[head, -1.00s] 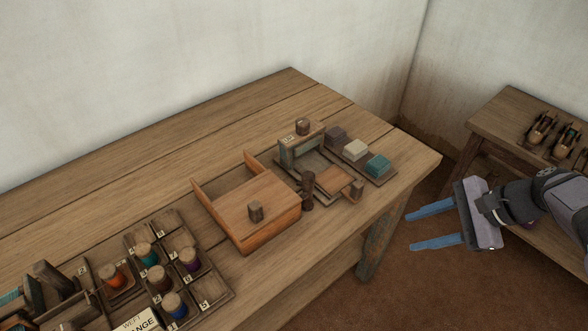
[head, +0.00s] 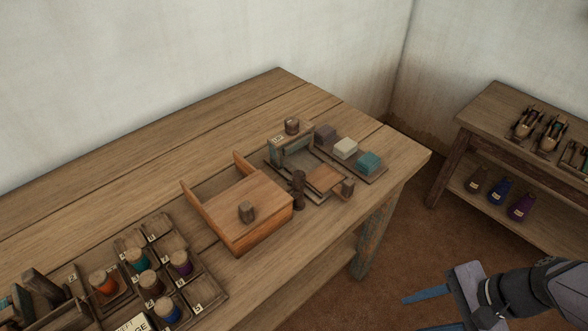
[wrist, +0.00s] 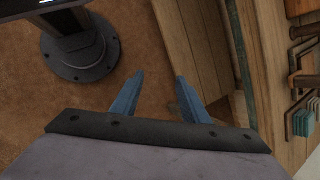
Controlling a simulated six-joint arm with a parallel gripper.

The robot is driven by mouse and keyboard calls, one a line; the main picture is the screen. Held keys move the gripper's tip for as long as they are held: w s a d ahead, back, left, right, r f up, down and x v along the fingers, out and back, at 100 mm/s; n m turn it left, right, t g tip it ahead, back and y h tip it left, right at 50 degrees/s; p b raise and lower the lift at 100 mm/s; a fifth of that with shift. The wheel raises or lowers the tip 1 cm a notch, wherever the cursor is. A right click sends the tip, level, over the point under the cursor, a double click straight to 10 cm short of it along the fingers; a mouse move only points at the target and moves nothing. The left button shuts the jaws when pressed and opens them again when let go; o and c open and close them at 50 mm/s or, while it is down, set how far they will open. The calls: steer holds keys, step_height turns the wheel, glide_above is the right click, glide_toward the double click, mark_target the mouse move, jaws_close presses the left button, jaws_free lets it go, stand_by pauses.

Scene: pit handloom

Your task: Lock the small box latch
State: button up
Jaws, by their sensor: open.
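A wooden box (head: 260,215) with a raised back-left side and a small dark knob (head: 247,211) on its flat top stands mid-table. Beside it on the right is a small low wooden unit (head: 292,153) with a greenish upright panel, a flat wooden plate (head: 324,178) and a small block (head: 348,187) at its outer end. A dark upright peg (head: 298,190) stands between the two. I cannot tell which part is the latch. My gripper (head: 412,314) is open and empty, off the table's right side, well apart from all of these. Its blue fingers also show in the wrist view (wrist: 160,76).
Several coloured spools stand in a compartment tray (head: 205,293) at the left front. Dark, cream and teal blocks (head: 345,148) sit at the table's right end. A side table (head: 490,125) holds shuttles, with coloured items on its lower shelf. Floor between the tables is clear.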

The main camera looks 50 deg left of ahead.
mark_target(296, 180)
steer(key=a+r+m+g+y, duration=0.1)
steer(key=a+r+m+y, duration=0.2)
steer(key=a, duration=1)
steer(key=s+a+r+m+g+y, duration=0.1)
steer(key=a+r+y, duration=0.3)
steer(key=a, duration=0.8)
steer(key=a+r+m+g+y, duration=0.2)
steer(key=a+r+m+y, duration=0.2)
steer(key=a, duration=0.9)
steer(key=shift+s+a+r+m+y+p, duration=0.25)
steer(key=shift+a+r+m+y+p, duration=0.05)
steer(key=shift+r+p, duration=0.05)
steer(key=shift+c, duration=0.6)
jaws_close()
